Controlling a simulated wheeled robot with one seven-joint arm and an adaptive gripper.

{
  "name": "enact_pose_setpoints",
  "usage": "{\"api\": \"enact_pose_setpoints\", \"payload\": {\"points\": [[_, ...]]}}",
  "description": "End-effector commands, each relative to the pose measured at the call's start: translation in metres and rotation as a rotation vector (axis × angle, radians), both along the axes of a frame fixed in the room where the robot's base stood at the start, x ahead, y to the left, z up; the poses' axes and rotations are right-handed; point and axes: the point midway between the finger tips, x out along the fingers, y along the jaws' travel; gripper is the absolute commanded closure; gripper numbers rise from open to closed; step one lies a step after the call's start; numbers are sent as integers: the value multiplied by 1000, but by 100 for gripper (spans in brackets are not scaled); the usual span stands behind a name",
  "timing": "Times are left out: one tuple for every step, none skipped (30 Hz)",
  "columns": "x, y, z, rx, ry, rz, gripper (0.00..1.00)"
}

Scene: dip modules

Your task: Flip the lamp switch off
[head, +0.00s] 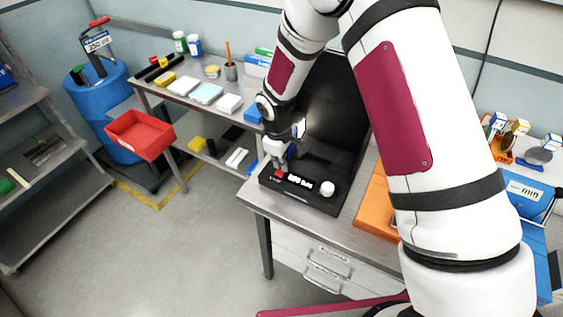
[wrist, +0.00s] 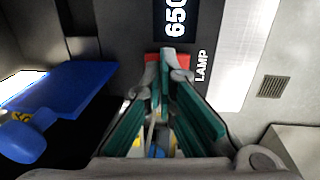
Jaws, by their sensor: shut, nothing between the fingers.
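The red lamp switch (wrist: 152,57) shows in the wrist view beside the printed word LAMP, partly hidden behind my fingertips. In the head view the switch (head: 281,173) sits at the left end of the black device's (head: 312,200) front panel. My gripper (wrist: 165,70) is shut and empty, with its tips over the switch; I cannot tell whether they touch it. In the head view my gripper (head: 279,163) is just above the switch. Whether the switch is on or off is unclear.
A lit display (wrist: 176,18) and a white knob (head: 327,188) are on the same panel. The device's tall dark back rises behind. A blue part (wrist: 65,85) lies left of my fingers in the wrist view. An orange tray (head: 376,205) stands to the right.

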Motion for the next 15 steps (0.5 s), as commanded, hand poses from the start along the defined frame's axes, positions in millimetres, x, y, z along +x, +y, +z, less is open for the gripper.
{"api": "enact_pose_setpoints", "payload": {"points": [[0,0,0,0,0,0,100],[0,0,0,1,1,0,100],[1,0,-1,3,4,-1,100],[2,-1,-2,5,7,-2,100],[3,-1,-3,9,13,-3,100],[4,-2,-5,16,23,-4,100],[5,-3,-7,22,34,-5,100],[6,-3,-8,30,45,-7,100],[8,-3,-10,42,61,-6,100],[8,-4,-12,50,75,-7,100],[9,-4,-12,60,86,-7,100],[9,-5,-13,70,104,-7,100],[9,-5,-13,78,115,-6,100],[9,-5,-14,85,127,-7,100],[9,-5,-14,95,140,-6,100]]}}
